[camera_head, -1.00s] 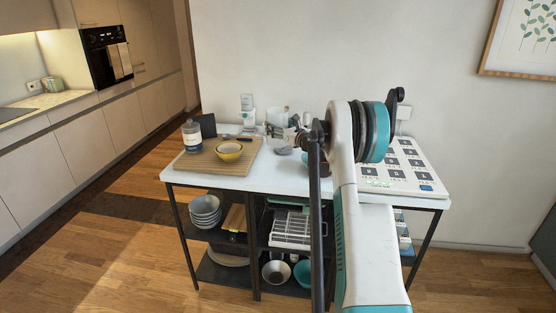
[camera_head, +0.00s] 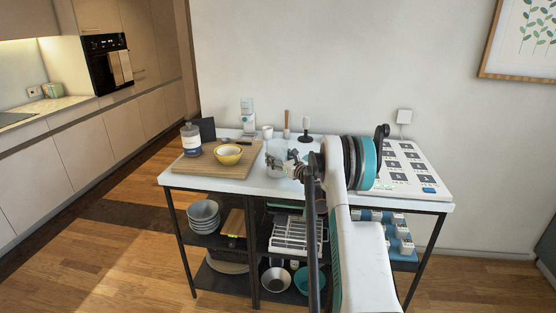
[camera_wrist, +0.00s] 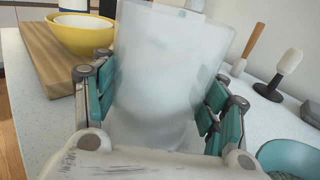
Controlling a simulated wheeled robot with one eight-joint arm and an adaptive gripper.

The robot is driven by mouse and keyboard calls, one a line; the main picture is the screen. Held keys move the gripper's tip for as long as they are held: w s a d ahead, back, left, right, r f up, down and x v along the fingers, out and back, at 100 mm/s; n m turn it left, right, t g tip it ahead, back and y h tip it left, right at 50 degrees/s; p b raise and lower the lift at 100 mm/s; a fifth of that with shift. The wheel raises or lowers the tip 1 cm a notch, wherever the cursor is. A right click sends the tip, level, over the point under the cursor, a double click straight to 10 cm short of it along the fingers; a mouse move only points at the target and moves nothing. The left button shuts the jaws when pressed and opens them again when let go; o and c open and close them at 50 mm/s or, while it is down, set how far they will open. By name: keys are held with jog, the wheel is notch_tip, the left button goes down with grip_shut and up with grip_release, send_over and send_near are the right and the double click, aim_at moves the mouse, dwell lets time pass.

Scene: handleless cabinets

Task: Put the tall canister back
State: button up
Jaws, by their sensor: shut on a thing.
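A tall frosted, see-through canister (camera_wrist: 165,75) fills the middle of the wrist view, slightly tilted in the picture. My gripper (camera_wrist: 160,105) is shut on it, with the teal finger pads on its left and right sides. In the head view the canister (camera_head: 275,153) shows faintly above the middle of the white table, right of the cutting board. My gripper (camera_head: 287,165) is at its right side there, and my arm hides part of the table. I cannot tell whether the canister's base touches the tabletop.
The cutting board (camera_head: 185,168) holds a yellow bowl (camera_head: 228,154) and a labelled jar (camera_head: 191,140). A teal bowl (camera_wrist: 290,158) is close to the gripper's right.

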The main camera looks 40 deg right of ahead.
jog(key=shift+r, duration=0.15)
jog(key=o, duration=1.3)
jog(key=shift+o, duration=0.2)
jog(key=s, duration=0.4)
jog(key=s+p, duration=0.1)
jog(key=s, duration=0.3)
jog(key=s+a+p, duration=0.1)
jog(key=s, duration=0.3)
